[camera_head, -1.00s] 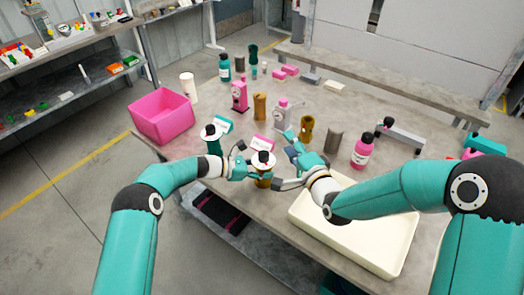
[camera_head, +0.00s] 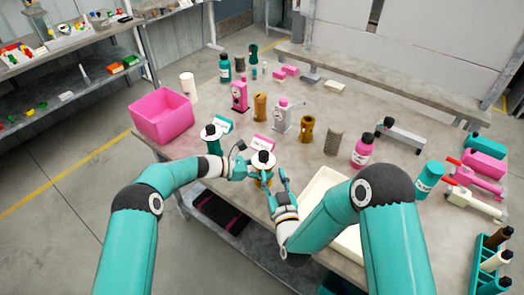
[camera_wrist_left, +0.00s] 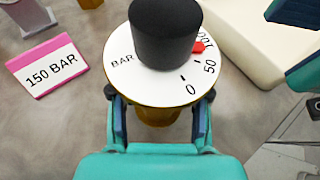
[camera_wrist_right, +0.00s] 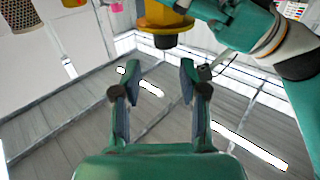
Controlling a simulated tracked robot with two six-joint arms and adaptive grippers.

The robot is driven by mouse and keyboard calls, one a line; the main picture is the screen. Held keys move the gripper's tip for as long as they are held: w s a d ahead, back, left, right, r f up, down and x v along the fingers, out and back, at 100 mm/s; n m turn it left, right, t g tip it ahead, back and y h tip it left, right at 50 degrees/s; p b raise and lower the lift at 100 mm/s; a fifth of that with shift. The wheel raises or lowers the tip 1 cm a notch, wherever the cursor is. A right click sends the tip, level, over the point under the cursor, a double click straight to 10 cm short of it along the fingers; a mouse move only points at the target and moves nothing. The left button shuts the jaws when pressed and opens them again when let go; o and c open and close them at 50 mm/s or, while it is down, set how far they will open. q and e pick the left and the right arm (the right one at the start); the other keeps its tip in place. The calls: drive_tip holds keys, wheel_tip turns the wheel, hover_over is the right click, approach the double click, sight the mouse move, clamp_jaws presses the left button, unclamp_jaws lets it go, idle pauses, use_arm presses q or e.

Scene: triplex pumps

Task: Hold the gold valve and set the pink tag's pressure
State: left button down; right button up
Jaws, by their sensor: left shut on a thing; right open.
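The gold valve (camera_head: 263,180) stands near the table's front edge, with a white dial (camera_wrist_left: 120,75) and a black knob (camera_wrist_left: 165,32) on top. In the left wrist view the dial reads BAR, 0, 50, 100, and a red pointer (camera_wrist_left: 198,47) is close to 100. A pink tag (camera_wrist_left: 45,65) reading "150 BAR" stands beside the valve. My left gripper (camera_wrist_left: 160,120) is shut on the gold valve's body below the dial. My right gripper (camera_wrist_right: 155,75) is open and empty, just right of the valve; the gold body (camera_wrist_right: 163,18) shows above its fingers.
A teal valve (camera_head: 213,140) with its own tag stands to the left. A pink bin (camera_head: 163,117) is at the table's left edge, and a cream tray (camera_head: 325,185) lies to the right. Several bottles and pump parts stand behind.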

sight(262, 151)
drive_tip(key=x, duration=1.1)
drive_tip(key=shift+w+a+f, duration=0.25)
drive_tip(key=shift+w+a, duration=0.05)
drive_tip(key=shift+a, duration=0.2)
clamp_jaws()
